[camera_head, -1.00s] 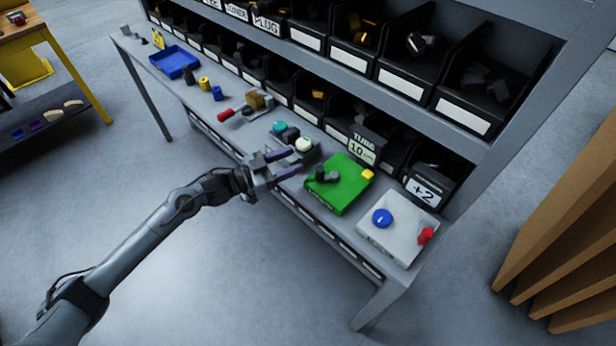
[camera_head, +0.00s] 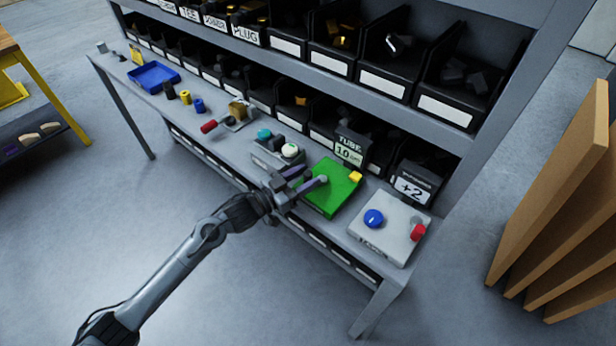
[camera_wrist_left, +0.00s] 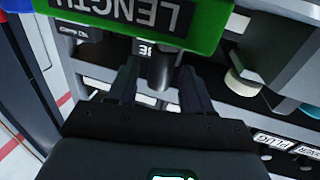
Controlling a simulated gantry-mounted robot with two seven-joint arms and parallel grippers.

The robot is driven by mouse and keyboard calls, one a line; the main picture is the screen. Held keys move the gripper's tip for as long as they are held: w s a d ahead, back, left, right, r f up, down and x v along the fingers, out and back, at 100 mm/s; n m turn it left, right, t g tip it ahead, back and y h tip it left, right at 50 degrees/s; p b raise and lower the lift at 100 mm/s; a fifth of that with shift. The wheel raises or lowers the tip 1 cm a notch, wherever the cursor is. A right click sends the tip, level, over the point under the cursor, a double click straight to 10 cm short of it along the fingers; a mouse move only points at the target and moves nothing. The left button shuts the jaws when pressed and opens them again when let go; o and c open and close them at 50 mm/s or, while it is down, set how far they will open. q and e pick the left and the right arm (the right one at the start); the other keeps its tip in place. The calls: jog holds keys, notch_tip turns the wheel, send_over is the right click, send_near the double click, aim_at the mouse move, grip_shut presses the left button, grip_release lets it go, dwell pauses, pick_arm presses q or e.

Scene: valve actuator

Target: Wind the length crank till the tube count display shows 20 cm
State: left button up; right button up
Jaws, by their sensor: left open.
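The green length box (camera_head: 325,203) stands on the bench, with a yellow block on its far right corner. In the left wrist view its label LENGTH (camera_wrist_left: 120,12) appears upside down. The tube count display (camera_head: 349,151) behind it reads 10 cm. My left gripper (camera_head: 313,177) is open over the left part of the green box. A grey knob, seemingly the crank's handle (camera_head: 322,179), is at its fingertips, and the rest of the crank is hidden. In the left wrist view a dark grey part (camera_wrist_left: 155,66) shows between the open fingers (camera_wrist_left: 158,78); contact cannot be told.
A device with teal and white knobs (camera_head: 279,150) stands close left of the green box. A pale box (camera_head: 390,228) with a blue knob and red handle stands right, below a +2 display (camera_head: 413,188). Bins (camera_head: 395,85) line the shelf behind.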

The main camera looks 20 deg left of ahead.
pick_arm(q)
jog(key=shift+w+d, duration=0.35)
jog(key=shift+w, duration=0.15)
jog(key=c, duration=0.9)
jog(key=shift+w+a+m+g+h, duration=0.3)
jog(key=shift+m+g+h, duration=0.2)
jog(key=shift+m+h, duration=0.2)
jog(key=shift+w+a+f+m+g+h+b, duration=0.1)
jog(key=shift+w+f+m+g+h+b, duration=0.05)
jog(key=shift+m+g+h+b, duration=0.4)
jog(key=shift+w+a+m+g+h+b, duration=0.1)
jog(key=shift+w+m+g+h+b, duration=0.15)
jog(key=shift+m+g+h+b, duration=0.8)
jog(key=shift+g+h+b, duration=0.2)
jog(key=shift+g+h, duration=0.1)
